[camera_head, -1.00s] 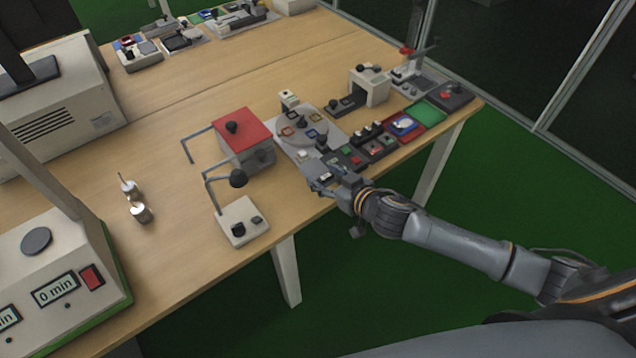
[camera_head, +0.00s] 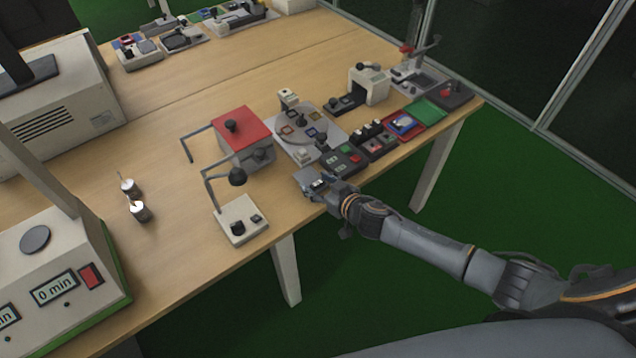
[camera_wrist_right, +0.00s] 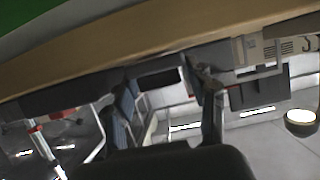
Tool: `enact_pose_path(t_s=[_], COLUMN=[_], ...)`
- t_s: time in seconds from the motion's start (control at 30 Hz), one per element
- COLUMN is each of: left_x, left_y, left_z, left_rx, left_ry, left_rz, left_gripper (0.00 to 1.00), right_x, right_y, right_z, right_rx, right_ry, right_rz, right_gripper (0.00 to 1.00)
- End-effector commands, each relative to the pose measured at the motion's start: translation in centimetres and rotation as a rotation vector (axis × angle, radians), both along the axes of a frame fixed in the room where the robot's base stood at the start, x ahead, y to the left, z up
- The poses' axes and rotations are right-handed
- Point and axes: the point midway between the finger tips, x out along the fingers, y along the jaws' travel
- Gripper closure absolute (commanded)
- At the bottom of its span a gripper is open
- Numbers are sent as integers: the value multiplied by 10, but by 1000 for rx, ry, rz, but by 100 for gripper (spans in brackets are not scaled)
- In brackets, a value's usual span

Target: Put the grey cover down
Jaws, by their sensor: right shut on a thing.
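My right gripper (camera_head: 321,187) is at the table's front edge, shut on a small grey piece that I take to be the grey cover (camera_head: 307,176). The piece shows just beyond the fingertips, beside the dark control box with green displays. I cannot tell whether it touches the tabletop. In the right wrist view the two fingers of the right gripper (camera_wrist_right: 160,92) stand on either side of a dark part; the cover's outline is hard to make out there. My left gripper is not in view.
The control box (camera_head: 344,160) is close beyond the gripper. A small white device with a lamp arm (camera_head: 241,219) stands to the left, and a red-topped box (camera_head: 242,130) behind it. Bare wooden table (camera_head: 170,255) lies further left.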

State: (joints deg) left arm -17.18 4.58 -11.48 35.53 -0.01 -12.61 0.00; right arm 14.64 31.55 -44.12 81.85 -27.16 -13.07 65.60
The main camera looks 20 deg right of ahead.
Motion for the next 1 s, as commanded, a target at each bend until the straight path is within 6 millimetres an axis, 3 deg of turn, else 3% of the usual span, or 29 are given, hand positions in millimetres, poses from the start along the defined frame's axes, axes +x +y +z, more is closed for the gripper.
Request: enact_pose_path(t_s=[0.17,0.2,0.3,0.77,1.0], left_x=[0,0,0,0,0], left_y=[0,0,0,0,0], left_z=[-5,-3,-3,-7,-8], left_rx=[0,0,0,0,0], left_ry=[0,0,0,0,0], left_rz=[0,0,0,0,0], left_gripper=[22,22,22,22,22], right_x=[0,0,0,0,-36], right_y=[0,0,0,-1,-14], right_z=[-6,-4,-4,-4,13], right_rx=[1,1,0,-3,0], right_ry=[0,0,0,-1,2], right_rz=[0,-1,0,2,1], right_gripper=[75,36,22,22,22])
